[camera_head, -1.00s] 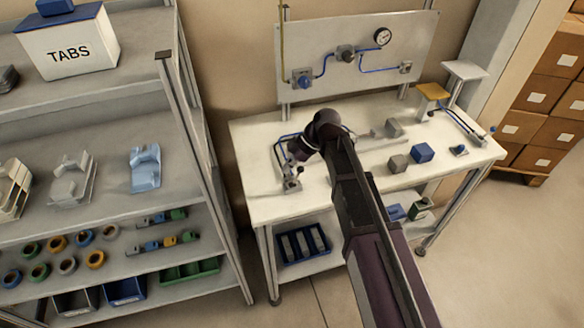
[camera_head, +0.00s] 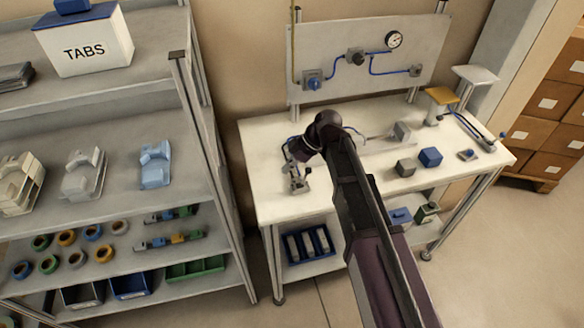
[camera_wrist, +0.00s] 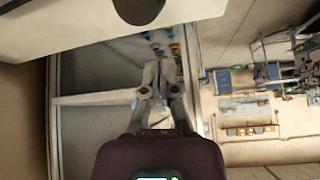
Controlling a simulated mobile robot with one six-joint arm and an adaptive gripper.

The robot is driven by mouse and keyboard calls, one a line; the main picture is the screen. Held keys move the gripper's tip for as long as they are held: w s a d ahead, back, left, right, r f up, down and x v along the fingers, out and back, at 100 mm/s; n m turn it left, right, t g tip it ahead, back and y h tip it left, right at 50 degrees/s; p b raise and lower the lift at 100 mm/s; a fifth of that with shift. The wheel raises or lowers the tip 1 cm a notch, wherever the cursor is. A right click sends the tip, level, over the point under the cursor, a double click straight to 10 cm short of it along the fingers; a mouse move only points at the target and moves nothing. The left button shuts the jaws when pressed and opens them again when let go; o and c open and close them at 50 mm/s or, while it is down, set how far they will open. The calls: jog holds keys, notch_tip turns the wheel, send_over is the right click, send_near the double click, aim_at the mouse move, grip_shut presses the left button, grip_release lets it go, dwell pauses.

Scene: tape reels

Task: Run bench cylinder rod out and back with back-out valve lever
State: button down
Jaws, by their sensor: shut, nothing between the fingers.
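My gripper (camera_wrist: 158,72) shows in the wrist view with its grey fingers together and nothing between them. A thin rod (camera_head: 378,136) runs to a grey block (camera_head: 402,131) behind my arm; the cylinder body is partly hidden.
The bench (camera_head: 262,192) has a gauge panel (camera_head: 425,50) behind it. A shelf rack (camera_head: 90,195) stands close left. Cartons (camera_head: 556,105) are at the right. Floor is clear in front.

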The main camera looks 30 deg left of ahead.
jog(key=shift+p+v, duration=3.6)
jog(key=shift+v, duration=1.15)
jog(key=shift+w+a, duration=0.1)
jog(key=shift+w, duration=0.05)
jog(key=w+d+f+m+t+h+b, duration=0.15)
jog(key=d+m, duration=0.45)
jog(key=d, duration=0.7)
jog(key=w+d+f+m+t+h, duration=0.1)
jog(key=w+d+f+m+t, duration=0.15)
jog(key=d+m, duration=0.75)
jog(key=s+d+m+h, duration=0.1)
jog(key=d+m, duration=0.3)
jog(key=d, duration=0.8)
jog(key=s+d+f+m+h, duration=0.1)
jog(key=d+m, duration=0.4)
jog(key=d, duration=0.8)
jog(key=shift+s+f+t+h+b, duration=0.35)
jog(key=shift+s+t+h, duration=0.1)
jog(key=shift+s, duration=0.2)
jog(key=shift+a, duration=0.1)
